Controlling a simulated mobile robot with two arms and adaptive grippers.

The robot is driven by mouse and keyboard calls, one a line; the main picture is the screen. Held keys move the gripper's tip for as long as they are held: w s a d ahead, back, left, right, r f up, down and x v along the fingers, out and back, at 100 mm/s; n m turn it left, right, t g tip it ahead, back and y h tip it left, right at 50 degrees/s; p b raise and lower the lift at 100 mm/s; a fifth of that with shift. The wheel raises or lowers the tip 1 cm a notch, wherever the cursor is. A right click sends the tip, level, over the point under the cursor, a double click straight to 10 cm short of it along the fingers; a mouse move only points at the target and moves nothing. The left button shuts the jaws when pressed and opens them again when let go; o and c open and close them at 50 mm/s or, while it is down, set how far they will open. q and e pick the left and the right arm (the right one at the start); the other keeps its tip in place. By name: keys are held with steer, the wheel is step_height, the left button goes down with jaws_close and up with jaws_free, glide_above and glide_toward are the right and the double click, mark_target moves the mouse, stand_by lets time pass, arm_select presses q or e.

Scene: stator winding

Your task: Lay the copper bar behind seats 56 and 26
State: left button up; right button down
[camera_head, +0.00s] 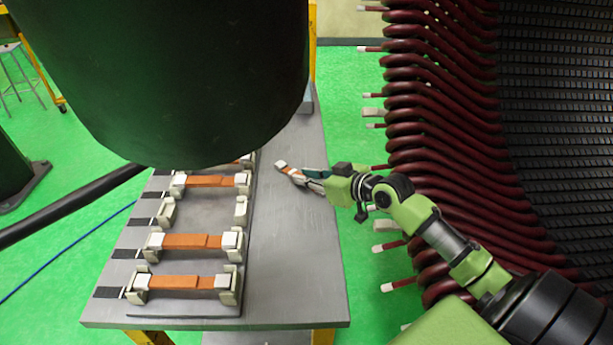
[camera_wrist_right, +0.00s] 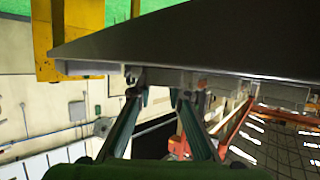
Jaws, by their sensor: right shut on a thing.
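My right gripper (camera_head: 308,174) is shut on a short copper bar (camera_head: 292,174) over the bare right part of the grey table. The bar is orange with a white end (camera_head: 281,164) pointing up-left; its other end is hidden in the jaws. In the right wrist view, the finger pair (camera_wrist_right: 158,98) shows near the table's edge, but I cannot make out the bar clearly there. The stator (camera_head: 430,140) stands on the right, with dark red coil ends and pale tips facing the table. I cannot read any seat numbers. My left gripper is not in view.
The table (camera_head: 295,270) has several copper bars in paired pale holders, such as this bar (camera_head: 180,282) in front. One holder pair (camera_head: 166,213) is empty. A large dark green cylinder (camera_head: 190,70) hides the table's far left part. Green floor separates table and stator.

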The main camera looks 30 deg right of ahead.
steer(key=c, duration=1.9)
jaws_free()
steer(key=shift+f, duration=0.1)
steer(key=shift+r, duration=0.2)
steer(key=shift+s+d, duration=0.1)
steer(key=shift+s, duration=0.2)
steer(key=v, duration=1.1)
steer(key=shift+s, duration=0.25)
steer(key=shift+d+r, duration=0.1)
